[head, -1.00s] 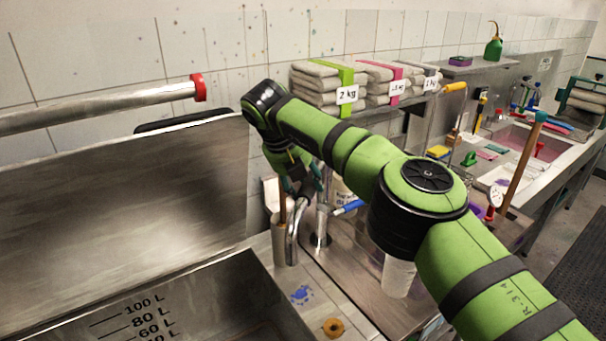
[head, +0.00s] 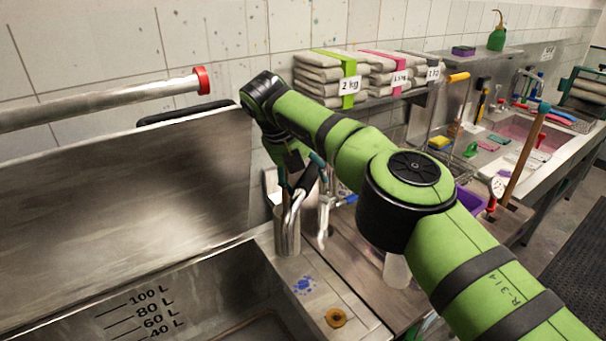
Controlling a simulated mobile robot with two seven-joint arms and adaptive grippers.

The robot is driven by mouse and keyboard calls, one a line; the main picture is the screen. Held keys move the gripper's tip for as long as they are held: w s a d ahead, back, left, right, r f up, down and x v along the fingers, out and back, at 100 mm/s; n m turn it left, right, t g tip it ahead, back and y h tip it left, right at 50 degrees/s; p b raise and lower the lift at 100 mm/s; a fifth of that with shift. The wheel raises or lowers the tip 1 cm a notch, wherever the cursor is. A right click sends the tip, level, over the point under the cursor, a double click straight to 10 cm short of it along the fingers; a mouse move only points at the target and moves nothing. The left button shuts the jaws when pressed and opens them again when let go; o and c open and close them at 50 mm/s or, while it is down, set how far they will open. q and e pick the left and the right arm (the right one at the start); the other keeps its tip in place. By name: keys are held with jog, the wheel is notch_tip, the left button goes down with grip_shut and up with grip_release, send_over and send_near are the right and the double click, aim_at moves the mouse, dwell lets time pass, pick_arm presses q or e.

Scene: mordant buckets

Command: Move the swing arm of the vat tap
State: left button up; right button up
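My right gripper (head: 302,173) points down behind the vat's right corner, its teal fingertips apart around dark and metallic shapes. I cannot tell whether it touches them. I cannot tell for sure which part is the swing arm. The steel vat (head: 215,291) with litre marks is at lower left, its raised lid (head: 120,190) behind it. My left gripper is out of view.
A steel pipe with a red end (head: 202,80) juts in at upper left. Folded cloth stacks (head: 321,80) lie on a shelf behind my arm. A brass-coloured ring (head: 336,317) lies on the counter.

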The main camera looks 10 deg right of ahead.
jog(key=shift+a+r, duration=0.1)
jog(key=shift+r, duration=0.2)
jog(key=v, duration=0.7)
jog(key=shift+s, duration=0.1)
